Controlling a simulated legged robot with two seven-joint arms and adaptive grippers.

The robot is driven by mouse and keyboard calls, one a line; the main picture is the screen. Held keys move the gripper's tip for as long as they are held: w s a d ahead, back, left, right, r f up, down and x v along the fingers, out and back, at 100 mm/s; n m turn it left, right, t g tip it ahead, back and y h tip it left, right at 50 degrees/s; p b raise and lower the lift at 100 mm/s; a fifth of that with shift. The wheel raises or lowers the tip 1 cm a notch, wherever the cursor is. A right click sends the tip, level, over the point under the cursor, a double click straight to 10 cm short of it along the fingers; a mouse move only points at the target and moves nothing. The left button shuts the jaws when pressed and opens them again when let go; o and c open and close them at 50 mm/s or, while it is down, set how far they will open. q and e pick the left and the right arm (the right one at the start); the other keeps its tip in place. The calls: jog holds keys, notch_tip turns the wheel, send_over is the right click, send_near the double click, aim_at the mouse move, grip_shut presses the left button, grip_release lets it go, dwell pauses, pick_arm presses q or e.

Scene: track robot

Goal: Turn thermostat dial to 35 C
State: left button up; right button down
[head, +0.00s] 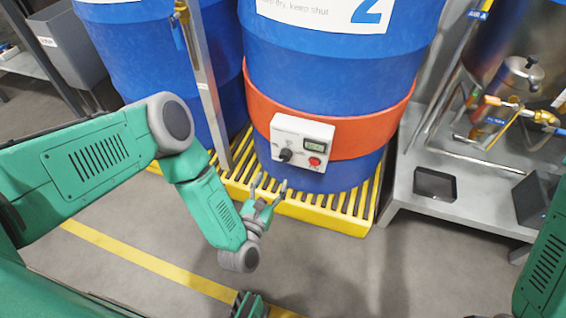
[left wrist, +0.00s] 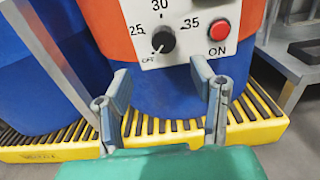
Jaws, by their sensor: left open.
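The thermostat is a white control box (head: 302,142) on the orange band around the middle blue drum. Its black dial (head: 285,155) is at the lower left of the box's face. In the left wrist view the dial (left wrist: 163,40) sits among marks OFF, 25, 30 and 35; its pale pointer seems to aim down-left toward OFF. A red ON button (left wrist: 219,31) is to its right. My left gripper (head: 269,186) is open and empty, below and in front of the box. Its fingers (left wrist: 159,78) are spread below the dial, apart from it. My right gripper is not in view.
The blue drum (head: 340,85) stands on a yellow slatted pallet (head: 345,222). A grey upright post (head: 205,90) is left of the box. A grey bench (head: 465,205) with pipes stands at right. The floor in front is clear.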

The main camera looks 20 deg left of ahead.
aim_at(285, 159)
pick_arm(q)
jog(key=w+b, duration=0.1)
jog(key=w, duration=0.1)
jog(key=w+d, duration=0.1)
jog(key=w, duration=0.2)
jog(key=w+b, duration=0.1)
jog(key=w, duration=0.2)
jog(key=shift+w+d+b, duration=0.15)
jog(key=shift+w+b, duration=0.05)
jog(key=shift+b, duration=0.1)
jog(key=shift+w, duration=0.15)
jog(key=shift+a, duration=0.4)
jog(key=shift+d, duration=0.15)
jog(key=c, duration=1.1)
jog(key=shift+d, duration=0.15)
jog(key=shift+c, duration=0.2)
